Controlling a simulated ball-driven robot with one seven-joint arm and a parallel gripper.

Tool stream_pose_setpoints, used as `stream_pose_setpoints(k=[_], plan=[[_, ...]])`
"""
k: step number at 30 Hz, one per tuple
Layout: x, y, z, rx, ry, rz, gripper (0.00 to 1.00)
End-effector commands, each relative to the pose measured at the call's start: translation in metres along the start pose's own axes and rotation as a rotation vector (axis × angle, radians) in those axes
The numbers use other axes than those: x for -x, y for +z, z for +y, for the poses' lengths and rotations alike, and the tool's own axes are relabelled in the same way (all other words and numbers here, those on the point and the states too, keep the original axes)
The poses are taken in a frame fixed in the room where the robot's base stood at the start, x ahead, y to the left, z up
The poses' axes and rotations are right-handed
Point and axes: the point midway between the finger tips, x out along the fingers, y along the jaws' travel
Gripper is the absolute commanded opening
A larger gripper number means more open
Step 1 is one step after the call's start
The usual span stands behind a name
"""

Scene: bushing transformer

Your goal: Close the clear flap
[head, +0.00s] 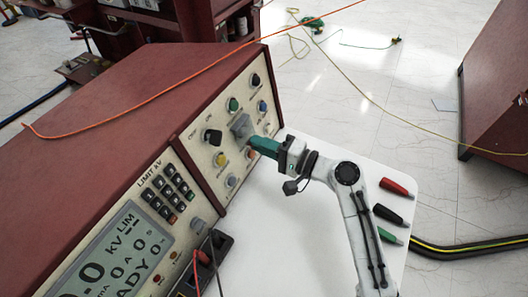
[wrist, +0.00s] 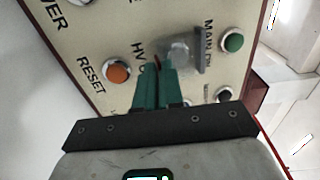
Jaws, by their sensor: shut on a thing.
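The clear flap (head: 241,126) is a small see-through grey cover on the cream control panel, over the HV button area. In the wrist view the flap (wrist: 182,50) stands out from the panel beside the MAIN ON label, with a darker grey plate on its right side. My gripper (head: 253,141) reaches the panel from the right. In the wrist view its green fingers (wrist: 159,66) are close together with their tips at the flap's near left edge, shut on it. The exact contact is partly hidden by the fingers.
Around the flap are a green button (wrist: 233,42), an orange reset button (wrist: 117,71) and a black key switch (head: 213,137). A white table (head: 290,235) holds the red console (head: 120,110). Red, black and green probes (head: 393,213) lie at its right. An orange cable (head: 140,115) crosses the console top.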

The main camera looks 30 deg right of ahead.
Motion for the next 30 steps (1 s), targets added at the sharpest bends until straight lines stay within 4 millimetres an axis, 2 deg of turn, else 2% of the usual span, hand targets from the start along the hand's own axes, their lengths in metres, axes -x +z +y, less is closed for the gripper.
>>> stream_pose_setpoints(k=[1,21,22,29,30], plan=[[-0.0001,-0.0007,0.0044,0.001,-0.012,0.002,0.0],[-0.0028,-0.0004,0.0027,0.0,-0.048,0.001,0.0],[-0.0029,-0.0004,0.0028,0.0,-0.048,0.001,0.1],[-0.0028,-0.0001,0.0026,0.0,-0.048,0.0,0.32],[-0.0028,-0.0001,0.0026,0.0,-0.048,0.0,0.33]])
